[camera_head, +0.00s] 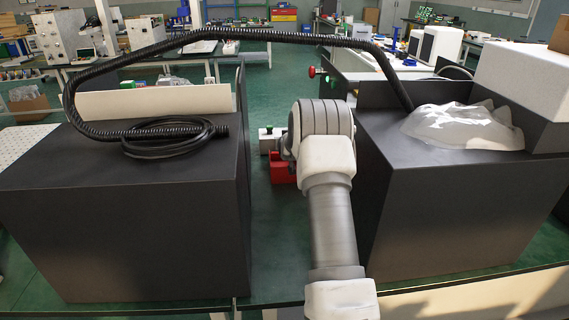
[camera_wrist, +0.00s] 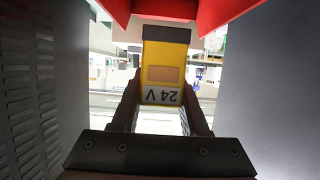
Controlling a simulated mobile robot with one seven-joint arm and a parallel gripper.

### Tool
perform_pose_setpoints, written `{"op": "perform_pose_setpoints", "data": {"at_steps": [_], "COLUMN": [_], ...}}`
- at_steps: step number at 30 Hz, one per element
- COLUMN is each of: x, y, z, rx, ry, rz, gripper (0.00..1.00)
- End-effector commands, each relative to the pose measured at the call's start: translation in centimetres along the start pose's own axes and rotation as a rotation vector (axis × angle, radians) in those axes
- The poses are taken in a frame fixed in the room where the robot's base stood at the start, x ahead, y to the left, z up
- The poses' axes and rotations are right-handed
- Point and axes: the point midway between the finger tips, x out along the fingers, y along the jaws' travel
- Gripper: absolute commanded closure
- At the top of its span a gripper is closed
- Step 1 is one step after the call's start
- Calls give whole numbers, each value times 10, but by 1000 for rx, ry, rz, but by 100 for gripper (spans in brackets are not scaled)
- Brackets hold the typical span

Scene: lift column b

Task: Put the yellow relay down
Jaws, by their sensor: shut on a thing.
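The yellow relay (camera_wrist: 166,52) has a "24 V" label that reads upside down in the wrist view. My gripper (camera_wrist: 163,84) is shut on it, with a dark finger on each side. The relay's upper end is close to red parts at the top of the wrist view; I cannot tell whether they touch. In the head view my arm reaches between two dark boxes and hides the fingers and the relay.
The left dark box (camera_head: 120,230) carries a coiled black hose (camera_head: 175,136) that arches over to the right dark box (camera_head: 460,210). A crumpled clear sheet (camera_head: 465,127) lies on the right box. A red object (camera_head: 283,172) shows in the narrow gap beside my wrist.

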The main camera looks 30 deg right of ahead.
Motion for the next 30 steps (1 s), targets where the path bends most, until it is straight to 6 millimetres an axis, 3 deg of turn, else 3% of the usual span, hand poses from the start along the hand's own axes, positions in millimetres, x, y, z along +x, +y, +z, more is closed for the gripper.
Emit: {"op": "perform_pose_setpoints", "data": {"at_steps": [3,15,28,29,30], "x": [10,29,31,30,30], "y": [0,0,0,0,0], "z": [26,69,75,74,74], "rx": [0,1,0,0,0], "ry": [-4,-1,0,0,0], "rz": [1,1,1,1,1], "gripper": [100,100,100,50,43]}}
